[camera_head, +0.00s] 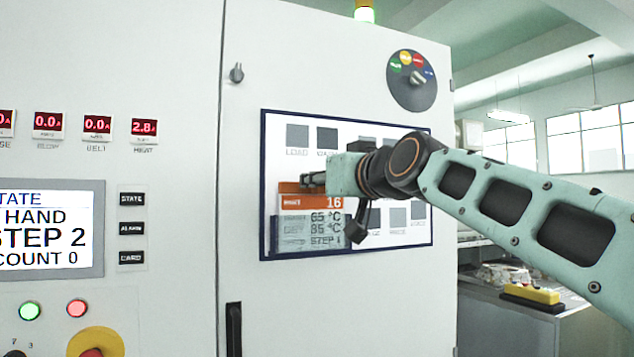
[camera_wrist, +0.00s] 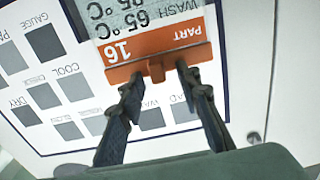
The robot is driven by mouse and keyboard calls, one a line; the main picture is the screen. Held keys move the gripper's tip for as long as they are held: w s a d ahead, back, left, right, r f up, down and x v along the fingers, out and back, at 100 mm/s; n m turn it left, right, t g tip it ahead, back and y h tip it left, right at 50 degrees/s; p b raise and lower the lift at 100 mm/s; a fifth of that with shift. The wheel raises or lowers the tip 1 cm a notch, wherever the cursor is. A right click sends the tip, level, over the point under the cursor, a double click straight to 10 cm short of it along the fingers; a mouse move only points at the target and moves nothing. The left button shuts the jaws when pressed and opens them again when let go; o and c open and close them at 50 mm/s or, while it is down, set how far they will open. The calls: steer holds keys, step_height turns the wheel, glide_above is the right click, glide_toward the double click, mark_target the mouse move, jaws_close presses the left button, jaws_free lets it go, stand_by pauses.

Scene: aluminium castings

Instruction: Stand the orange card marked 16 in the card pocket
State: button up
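The orange card marked 16 (camera_head: 312,202) is upright at the lower left of the white board on the machine door. Its lower part appears to be behind the bluish see-through front of the card pocket (camera_head: 275,238). In the wrist view the card (camera_wrist: 172,42) appears upside down, with a small orange tab on its top edge. My gripper (camera_head: 308,181) is at the card's top edge. In the wrist view its two fingers (camera_wrist: 160,80) are spread either side of the tab, with a visible gap on each side. The pocket's bottom is cut off in the wrist view.
The white board (camera_head: 437,238) has a dark blue border and several grey labelled squares. A round dial (camera_head: 412,80) is above it. A control panel with a screen (camera_head: 45,228) is at left. A bench with a yellow object (camera_head: 532,293) is at right.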

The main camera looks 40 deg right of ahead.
steer(key=v, duration=1.2)
stand_by(0.5)
steer(key=w+a+f+n+g+y, duration=0.1)
steer(key=w+a+f+g+y, duration=0.1)
steer(key=a+f, duration=0.7)
steer(key=w+a+f+n+g+y, duration=0.1)
steer(key=w+a+f+g+y, duration=0.15)
steer(key=a+f, duration=0.6)
steer(key=s+a+f+g, duration=0.3)
steer(key=f, duration=0.7)
steer(key=s+a+f+g, duration=0.2)
steer(key=s+f, duration=0.1)
steer(key=f, duration=0.6)
steer(key=s+a+f+g, duration=0.3)
steer(key=f, duration=0.7)
step_height(320, 180, up, 17)
steer(key=p, duration=1.5)
steer(key=shift+d+f+n, duration=0.15)
steer(key=shift+d+n, duration=0.1)
steer(key=shift+n, duration=0.05)
